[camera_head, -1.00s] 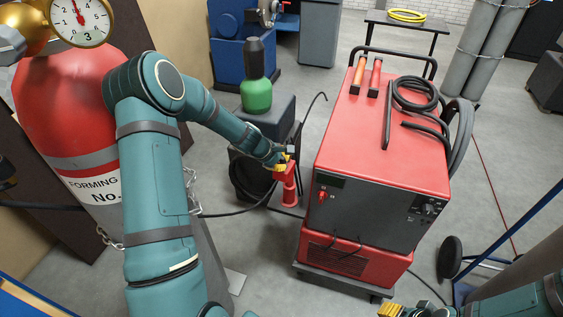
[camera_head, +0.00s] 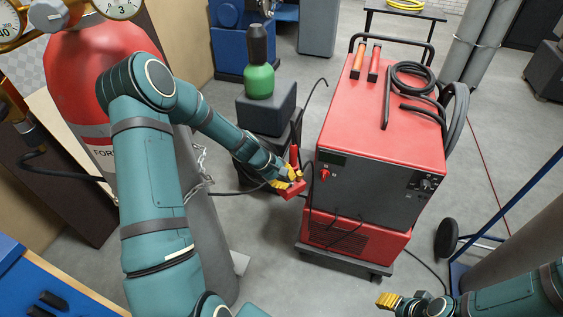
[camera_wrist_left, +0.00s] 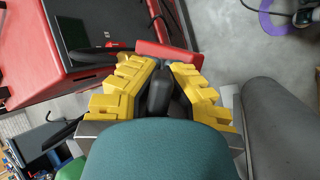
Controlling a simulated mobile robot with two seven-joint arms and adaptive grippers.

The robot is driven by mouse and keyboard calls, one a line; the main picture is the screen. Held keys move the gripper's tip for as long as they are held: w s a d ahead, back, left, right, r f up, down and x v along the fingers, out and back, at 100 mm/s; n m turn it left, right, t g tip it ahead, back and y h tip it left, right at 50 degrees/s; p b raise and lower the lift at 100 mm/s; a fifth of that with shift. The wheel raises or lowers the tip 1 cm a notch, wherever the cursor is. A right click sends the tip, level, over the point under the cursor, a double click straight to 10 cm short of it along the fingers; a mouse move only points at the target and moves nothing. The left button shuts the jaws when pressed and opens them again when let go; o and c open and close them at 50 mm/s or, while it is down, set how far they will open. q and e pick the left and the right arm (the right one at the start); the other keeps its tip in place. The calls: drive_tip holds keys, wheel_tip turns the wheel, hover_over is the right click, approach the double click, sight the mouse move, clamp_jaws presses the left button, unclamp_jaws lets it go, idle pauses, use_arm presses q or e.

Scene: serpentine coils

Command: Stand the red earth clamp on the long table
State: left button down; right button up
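The red earth clamp (camera_head: 293,190) is in my left gripper (camera_head: 290,176), beside the front left edge of the red welding machine. It looks tilted. In the left wrist view the yellow fingers of my left gripper (camera_wrist_left: 166,66) close in on it, with a red part of the clamp (camera_wrist_left: 168,52) showing beyond the tips and a dark part between them. My right gripper (camera_head: 388,300) is at the bottom right, away from the clamp; its finger gap cannot be made out. I cannot tell which surface is the long table.
The welding machine (camera_head: 385,135) stands on a cart, close right of the clamp. A red gas cylinder (camera_head: 95,80) is at the left. A green bottle (camera_head: 258,82) stands on a dark box behind my left gripper. A blue bench with a wooden edge (camera_head: 75,287) is at the bottom left.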

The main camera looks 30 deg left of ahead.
use_arm(q)
drive_tip(key=s+d+f+m+g, duration=0.3)
drive_tip(key=s+d+m+g, duration=0.1)
drive_tip(key=s+d+m, duration=0.2)
drive_tip(key=s+d+f+m+g+h, duration=0.1)
drive_tip(key=s+d+f+m+g, duration=0.2)
drive_tip(key=s+d+m, duration=0.3)
drive_tip(key=shift+s+d+f+m+g, duration=0.4)
drive_tip(key=shift+d+f, duration=0.25)
drive_tip(key=shift+d, duration=0.1)
drive_tip(key=shift+w, duration=0.1)
